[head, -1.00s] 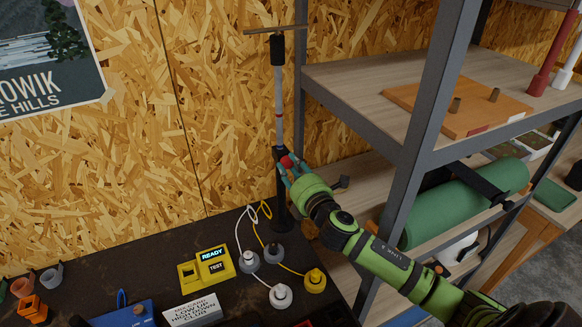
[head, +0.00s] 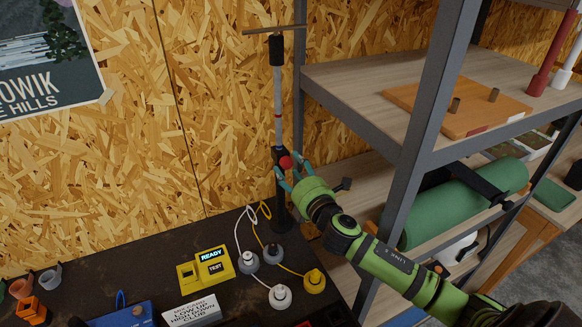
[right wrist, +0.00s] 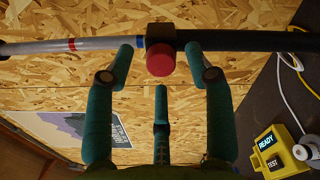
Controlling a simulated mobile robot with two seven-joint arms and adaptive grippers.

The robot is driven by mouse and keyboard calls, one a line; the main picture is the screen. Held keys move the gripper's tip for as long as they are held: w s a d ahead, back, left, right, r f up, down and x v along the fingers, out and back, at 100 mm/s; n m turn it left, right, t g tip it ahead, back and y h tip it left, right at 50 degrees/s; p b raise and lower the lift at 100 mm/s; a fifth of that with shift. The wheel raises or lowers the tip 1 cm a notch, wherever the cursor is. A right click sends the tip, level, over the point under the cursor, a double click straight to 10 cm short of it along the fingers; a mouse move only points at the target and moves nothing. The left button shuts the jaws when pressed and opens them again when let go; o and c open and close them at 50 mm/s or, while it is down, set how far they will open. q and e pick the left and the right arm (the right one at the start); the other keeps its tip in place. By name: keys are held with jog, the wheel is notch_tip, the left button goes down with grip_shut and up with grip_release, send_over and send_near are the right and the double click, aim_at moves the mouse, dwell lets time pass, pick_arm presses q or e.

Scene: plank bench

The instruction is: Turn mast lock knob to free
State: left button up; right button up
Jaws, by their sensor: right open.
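The mast (head: 278,105) stands upright at the back corner of the bench, a pale tube with a red band above a black lower tube. The red lock knob (head: 286,162) sits on a dark collar on the mast. My right gripper (head: 291,173) is open at the knob, its teal fingers spread. In the right wrist view, the knob (right wrist: 160,63) lies between the left and right fingertips, with clear gaps on both sides. The third finger (right wrist: 161,110) is below it. No finger visibly touches the knob. Any marking of its lock position cannot be read. My left gripper is out of view.
A yellow READY/TEST box (head: 205,268), white and yellow cables and several round plugs are on the dark bench near the mast's foot. The chipboard wall (head: 215,100) is close behind.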

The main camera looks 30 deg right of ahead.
jog(key=s, duration=0.6)
jog(key=shift+s, duration=0.25)
jog(key=shift+a, duration=0.1)
